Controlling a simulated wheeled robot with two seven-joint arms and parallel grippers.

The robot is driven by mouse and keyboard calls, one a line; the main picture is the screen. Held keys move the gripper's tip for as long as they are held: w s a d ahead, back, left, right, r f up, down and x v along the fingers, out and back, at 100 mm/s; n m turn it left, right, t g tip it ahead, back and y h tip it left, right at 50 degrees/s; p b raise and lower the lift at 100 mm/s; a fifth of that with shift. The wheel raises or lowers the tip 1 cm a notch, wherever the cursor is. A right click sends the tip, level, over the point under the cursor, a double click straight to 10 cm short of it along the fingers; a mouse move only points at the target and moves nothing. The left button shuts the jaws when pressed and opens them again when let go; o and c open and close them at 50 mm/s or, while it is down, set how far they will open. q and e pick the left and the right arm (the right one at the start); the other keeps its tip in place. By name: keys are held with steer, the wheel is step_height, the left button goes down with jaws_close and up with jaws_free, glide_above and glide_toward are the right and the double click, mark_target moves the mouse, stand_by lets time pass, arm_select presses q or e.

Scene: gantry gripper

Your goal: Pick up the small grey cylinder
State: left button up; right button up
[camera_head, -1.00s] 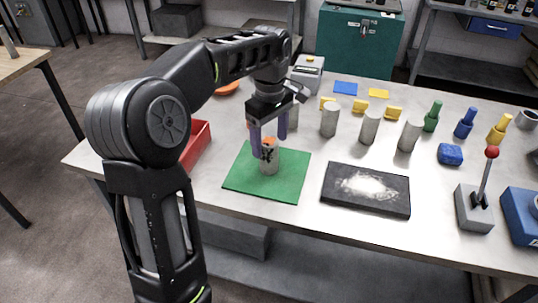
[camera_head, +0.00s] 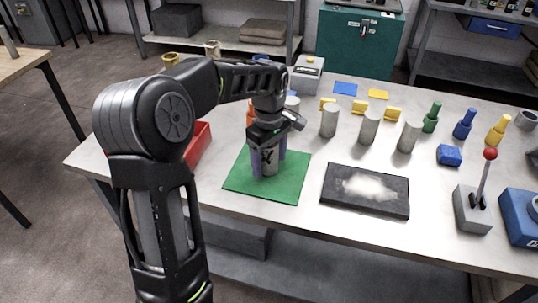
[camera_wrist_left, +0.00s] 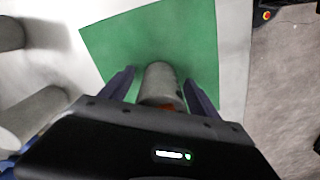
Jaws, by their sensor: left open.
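A small grey cylinder (camera_head: 270,162) stands upright on the green mat (camera_head: 290,189). In the left wrist view the cylinder (camera_wrist_left: 159,82) is between my two purple fingers, with a gap visible on each side. A bit of orange-red shows at its near end. My left gripper (camera_head: 268,168) is open and lowered around the cylinder, over the mat; it also shows in the left wrist view (camera_wrist_left: 160,88). The fingers partly hide the cylinder in the head view. My right gripper is not in view.
Several larger grey cylinders (camera_head: 329,121) stand behind, with yellow blocks near them. A black plate with white powder (camera_head: 366,190) lies right of the mat. A red bin (camera_head: 197,146) is at the left, partly behind my arm. A red-knobbed lever (camera_head: 474,207) stands at the right.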

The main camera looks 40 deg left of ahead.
arm_select(q)
steer(key=shift+c, duration=0.2)
stand_by(0.3)
jaws_close()
stand_by(0.6)
